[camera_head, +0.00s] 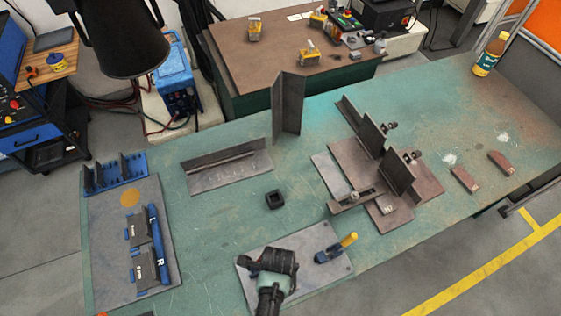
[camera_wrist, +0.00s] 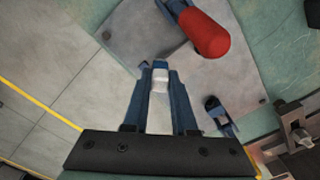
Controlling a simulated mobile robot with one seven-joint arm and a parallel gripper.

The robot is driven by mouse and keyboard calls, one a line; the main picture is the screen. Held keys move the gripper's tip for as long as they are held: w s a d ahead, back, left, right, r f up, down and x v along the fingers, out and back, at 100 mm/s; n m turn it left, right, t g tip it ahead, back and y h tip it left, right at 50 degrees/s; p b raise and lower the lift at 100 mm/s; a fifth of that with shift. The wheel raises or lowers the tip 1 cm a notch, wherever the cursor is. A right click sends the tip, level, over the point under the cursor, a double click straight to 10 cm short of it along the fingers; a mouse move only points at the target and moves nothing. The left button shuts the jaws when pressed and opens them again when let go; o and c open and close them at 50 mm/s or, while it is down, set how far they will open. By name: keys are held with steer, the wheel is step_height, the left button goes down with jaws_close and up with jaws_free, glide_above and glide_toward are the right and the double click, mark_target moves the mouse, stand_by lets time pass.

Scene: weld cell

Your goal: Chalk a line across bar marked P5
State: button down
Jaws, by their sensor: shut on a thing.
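My gripper (camera_wrist: 160,82) is shut on a small whitish piece (camera_wrist: 160,74), perhaps chalk, seen between its dark blue fingers in the wrist view. The fingers point over a grey plate (camera_wrist: 120,35) on the bench. In the head view my dark wrist covers part of this plate (camera_head: 322,278). Two rust-brown bars (camera_head: 465,180) (camera_head: 501,162) lie on the right of the bench, apart from my gripper. No P5 mark can be read on them or elsewhere.
A steel fixture (camera_head: 325,172) with upright plates stands mid-bench. A bottle (camera_head: 488,55) stands at far right. Bench between bars and fixture is mostly clear.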

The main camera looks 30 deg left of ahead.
step_height(320, 180, up, 7)
steer(key=p, duration=0.7)
steer(key=shift+r, duration=0.15)
steer(key=shift+w, duration=0.1)
stand_by(0.6)
